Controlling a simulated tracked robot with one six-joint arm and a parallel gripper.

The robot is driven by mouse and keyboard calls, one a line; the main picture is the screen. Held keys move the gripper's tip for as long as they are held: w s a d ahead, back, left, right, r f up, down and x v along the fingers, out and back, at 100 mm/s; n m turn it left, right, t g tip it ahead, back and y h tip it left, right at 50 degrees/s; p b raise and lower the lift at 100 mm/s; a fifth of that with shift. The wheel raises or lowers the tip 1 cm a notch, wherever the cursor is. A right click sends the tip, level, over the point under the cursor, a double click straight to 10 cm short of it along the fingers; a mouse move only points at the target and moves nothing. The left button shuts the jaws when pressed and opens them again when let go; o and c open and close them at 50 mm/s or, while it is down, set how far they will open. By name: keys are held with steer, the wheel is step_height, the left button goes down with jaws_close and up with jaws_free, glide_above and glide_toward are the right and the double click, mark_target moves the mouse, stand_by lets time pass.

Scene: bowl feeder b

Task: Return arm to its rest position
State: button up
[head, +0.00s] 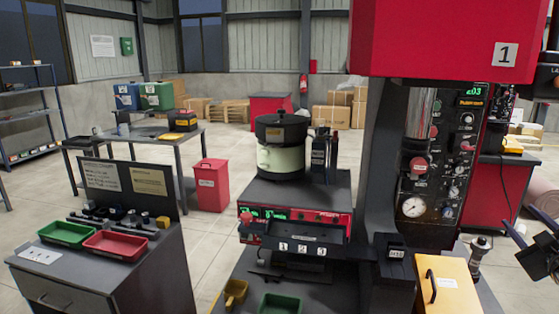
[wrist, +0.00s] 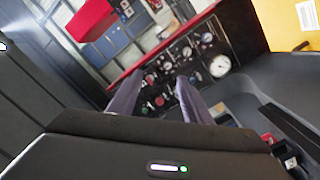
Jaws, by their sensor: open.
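My gripper (wrist: 158,92) is open in the wrist view, with its two dark fingers apart and nothing between them. The wrist camera looks at a tilted angle toward a dark control panel (wrist: 168,62) with gauges and knobs. In the head view, my gripper (head: 518,244) is at the right edge, cut off by the frame. It is in the air to the right of the red machine (head: 430,38) and near the yellow box lid (head: 447,288). Most of the arm is outside the head view.
The feeder bowl (head: 282,145) stands on a dark unit with a red front (head: 290,217). A green tray (head: 67,233) and a red tray (head: 116,244) lie on the left cabinet. A red bin (head: 211,187) stands behind.

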steer(key=s+d+f+m+g+h, duration=0.3)
steer(key=s+d+f+m+g, duration=0.25)
steer(key=f, duration=0.35)
steer(key=s+a+f+m+g, duration=0.3)
steer(key=s+a+f+g, duration=0.1)
steer(key=a+g, duration=0.15)
steer(key=s+a+n+y, duration=0.2)
steer(key=s+a+y, duration=0.2)
steer(key=a, duration=1.9)
steer(key=s+a+r+n+y, duration=0.1)
steer(key=s+a+y, duration=0.3)
steer(key=a, duration=2)
steer(key=shift+s+a+r+n+y, duration=0.15)
steer(key=shift+s+a+n+y, duration=0.2)
steer(key=shift+y, duration=0.25)
